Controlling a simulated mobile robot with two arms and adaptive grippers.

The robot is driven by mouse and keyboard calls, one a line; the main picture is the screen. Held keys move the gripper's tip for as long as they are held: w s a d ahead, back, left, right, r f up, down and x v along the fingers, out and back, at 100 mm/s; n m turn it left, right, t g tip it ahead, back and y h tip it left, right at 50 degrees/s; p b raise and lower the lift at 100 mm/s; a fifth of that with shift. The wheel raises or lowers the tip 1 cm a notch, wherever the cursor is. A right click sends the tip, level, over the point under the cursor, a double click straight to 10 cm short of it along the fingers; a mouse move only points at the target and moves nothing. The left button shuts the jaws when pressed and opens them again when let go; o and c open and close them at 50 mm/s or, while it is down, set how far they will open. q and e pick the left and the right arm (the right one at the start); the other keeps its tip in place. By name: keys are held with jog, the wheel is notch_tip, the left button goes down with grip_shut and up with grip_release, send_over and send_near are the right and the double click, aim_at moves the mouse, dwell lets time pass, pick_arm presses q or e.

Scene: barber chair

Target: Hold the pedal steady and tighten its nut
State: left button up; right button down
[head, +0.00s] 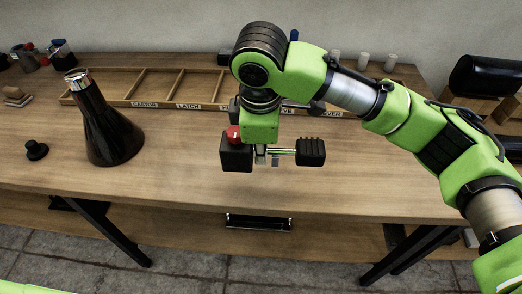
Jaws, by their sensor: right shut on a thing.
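My right gripper (262,154) is over the middle of the workbench, pointing down, its arm coming in from the right. It is shut on what looks like the pedal, a short metal bar with a black ribbed block (311,152) at its right end. A black block (236,157) with a red top (233,133) is at the left of the gripper; I cannot tell whether it belongs to the pedal. The contact is mostly hidden by the gripper, and I cannot make out the nut. My left gripper is out of view.
A wooden workbench (190,172) carries a low divided wooden tray (150,103) with labels. A black cone-shaped part with a silver top (104,122) and a small black knob (37,150) stand left. White cups (364,60) stand at the back. The bench front is clear.

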jog(key=shift+w+a+f, duration=0.1)
jog(key=shift+w+f, duration=1.05)
jog(key=shift+w, duration=0.25)
jog(key=shift+w+a+f, duration=0.15)
jog(key=shift+w+f, duration=1)
jog(key=shift+w, duration=0.2)
jog(key=shift+w+a+f, duration=0.1)
jog(key=shift+w+f, duration=1.05)
jog(key=shift+w, duration=0.25)
jog(key=shift+f, duration=0.65)
